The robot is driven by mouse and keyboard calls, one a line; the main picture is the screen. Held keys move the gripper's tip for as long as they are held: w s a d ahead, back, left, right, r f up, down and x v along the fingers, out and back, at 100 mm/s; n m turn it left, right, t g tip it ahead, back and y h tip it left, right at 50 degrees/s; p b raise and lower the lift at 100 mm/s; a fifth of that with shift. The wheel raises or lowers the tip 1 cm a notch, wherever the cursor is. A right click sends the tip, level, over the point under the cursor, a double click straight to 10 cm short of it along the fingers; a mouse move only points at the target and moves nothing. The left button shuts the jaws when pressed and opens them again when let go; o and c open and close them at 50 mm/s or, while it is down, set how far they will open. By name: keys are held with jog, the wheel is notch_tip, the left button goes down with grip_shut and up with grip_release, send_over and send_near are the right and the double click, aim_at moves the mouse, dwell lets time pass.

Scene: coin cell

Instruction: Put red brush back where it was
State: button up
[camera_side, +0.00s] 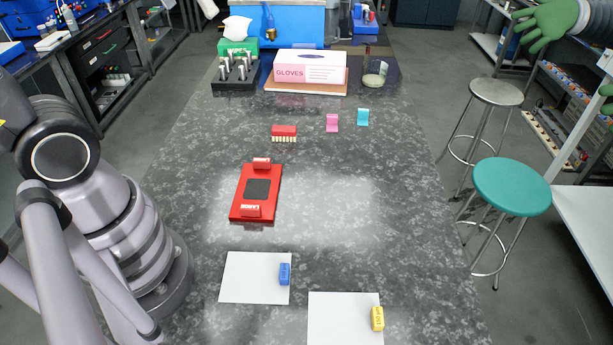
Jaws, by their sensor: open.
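The red brush (284,131) lies on the dark speckled bench top, beyond the red plate, with a row of pale bristles facing the camera. It is apart from the things around it, and nothing touches it. My gripper is not in view; only links of my arm show at the left edge. What my gripper is near cannot be seen.
A red plate (234,208) with a dark square lies mid-bench. White sheets (250,270) (340,318) bear blue (285,274) and yellow (377,318) blocks. Pink (332,122) and light blue (363,117) pieces stand right of the brush. A glove box (310,67) is behind.

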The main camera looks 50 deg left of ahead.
jog(key=s+d+f+m+t, duration=0.1)
jog(key=s, duration=0.6)
jog(key=shift+s+d+m, duration=0.15)
jog(key=shift+s+m, duration=0.15)
